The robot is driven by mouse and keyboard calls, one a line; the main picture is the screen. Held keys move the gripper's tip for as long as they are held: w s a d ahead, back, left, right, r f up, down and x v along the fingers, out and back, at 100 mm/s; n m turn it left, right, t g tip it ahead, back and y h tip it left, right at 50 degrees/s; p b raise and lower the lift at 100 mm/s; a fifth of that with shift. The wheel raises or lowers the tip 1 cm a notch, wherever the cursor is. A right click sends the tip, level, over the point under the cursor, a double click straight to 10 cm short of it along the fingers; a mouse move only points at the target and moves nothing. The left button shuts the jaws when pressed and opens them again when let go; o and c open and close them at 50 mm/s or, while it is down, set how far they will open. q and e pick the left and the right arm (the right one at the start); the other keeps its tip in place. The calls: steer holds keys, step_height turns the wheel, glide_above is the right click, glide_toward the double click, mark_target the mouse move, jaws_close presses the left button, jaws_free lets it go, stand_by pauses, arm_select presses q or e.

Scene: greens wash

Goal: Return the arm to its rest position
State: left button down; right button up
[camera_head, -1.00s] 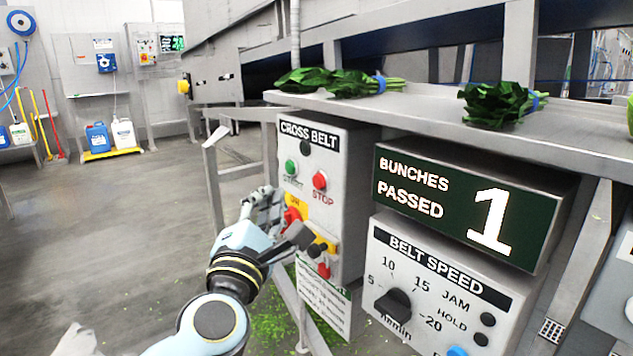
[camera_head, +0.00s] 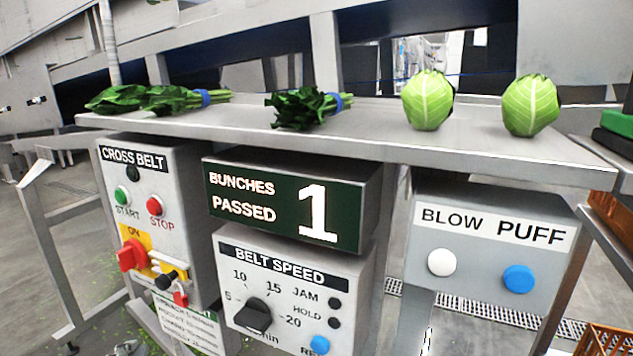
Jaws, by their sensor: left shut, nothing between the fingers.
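Only a small dark grey part of my left gripper (camera_head: 128,347) shows at the bottom edge, left of centre. It is shut and empty, low in front of the cross belt box (camera_head: 180,200) and apart from its controls. The rest of my left arm is out of view. My right gripper is not in view.
The bunches passed display (camera_head: 290,200) reads 1. Below it is the belt speed box (camera_head: 290,290); at right is the blow puff box (camera_head: 490,250). Leafy bunches (camera_head: 165,99) and two round green heads (camera_head: 427,100) rest on the steel shelf (camera_head: 370,130).

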arm_select(q)
steer(key=s+f+m+g+h, duration=0.1)
steer(key=s+f+m+g, duration=0.1)
steer(key=s+f+m, duration=0.45)
steer(key=s+d+f+m+g+h, duration=0.1)
steer(key=s+f+g, duration=0.25)
steer(key=f, duration=0.65)
steer(key=s+f+m+g+h, duration=0.1)
steer(key=s+f+m+g, duration=0.15)
steer(key=s+f, duration=0.45)
steer(key=s+f+m+g, duration=0.4)
steer(key=s+f+m, duration=0.2)
steer(key=s, duration=0.7)
steer(key=s+a+f+m+g, duration=0.1)
steer(key=s+f+m+g, duration=0.2)
steer(key=s, duration=1.1)
step_height(320, 180, down, 5)
steer(key=m, duration=0.3)
steer(key=shift+s+a+g, duration=0.3)
steer(key=shift+g, duration=0.1)
steer(key=shift+r, duration=0.1)
